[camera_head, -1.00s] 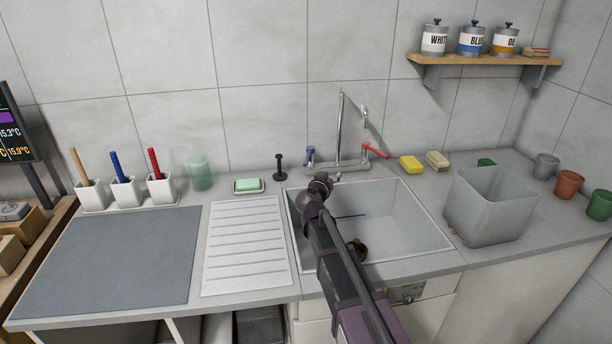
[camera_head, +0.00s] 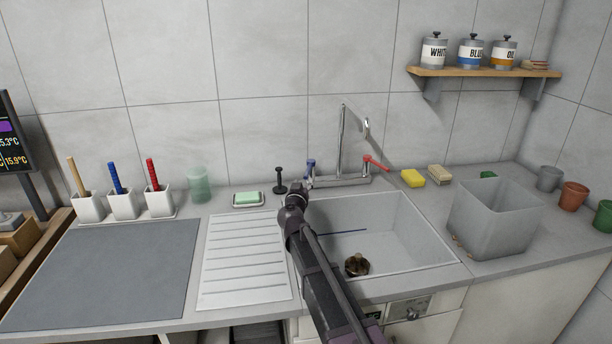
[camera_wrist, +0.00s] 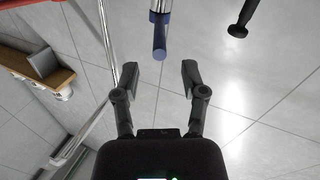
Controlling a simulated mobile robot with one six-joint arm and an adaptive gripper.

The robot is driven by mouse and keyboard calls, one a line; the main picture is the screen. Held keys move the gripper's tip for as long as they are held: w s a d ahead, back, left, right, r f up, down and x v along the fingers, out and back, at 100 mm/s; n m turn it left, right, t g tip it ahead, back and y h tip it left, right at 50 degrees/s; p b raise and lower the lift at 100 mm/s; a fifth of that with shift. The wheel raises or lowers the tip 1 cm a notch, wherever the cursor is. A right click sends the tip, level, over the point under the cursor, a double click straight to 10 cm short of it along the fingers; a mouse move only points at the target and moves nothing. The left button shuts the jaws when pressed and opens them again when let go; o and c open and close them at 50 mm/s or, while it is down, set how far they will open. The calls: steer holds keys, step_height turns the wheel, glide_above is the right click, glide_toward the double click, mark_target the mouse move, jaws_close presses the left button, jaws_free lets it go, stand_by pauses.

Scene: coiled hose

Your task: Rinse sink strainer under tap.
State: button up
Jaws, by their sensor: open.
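A brownish round piece, apparently the strainer (camera_head: 356,266), sits on the sink floor near the front. The sink (camera_head: 415,235) is a light grey basin. The tap (camera_head: 342,145) stands behind it, with a blue handle (camera_head: 311,168) on the left and a red handle (camera_head: 374,161) on the right. My gripper (camera_head: 297,188) is at the sink's back left corner, just in front of the blue handle. In the wrist view my gripper (camera_wrist: 159,75) is open and empty. The blue handle (camera_wrist: 160,38) lies just beyond and between its fingertips, apparently untouched.
A black upright piece (camera_head: 280,180) and a soap dish (camera_head: 248,200) stand left of my gripper. A yellow sponge (camera_head: 413,178) and a grey bin (camera_head: 490,225) are at right. A ribbed drainboard (camera_head: 245,260) adjoins the sink. A thin blue line (camera_head: 345,232) shows in the basin.

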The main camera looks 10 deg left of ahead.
mark_target(307, 172)
steer(key=shift+w+d, duration=0.15)
steer(key=shift+w, duration=1.5)
steer(key=shift+w+d, duration=0.15)
steer(key=shift+w, duration=1.5)
jaws_close()
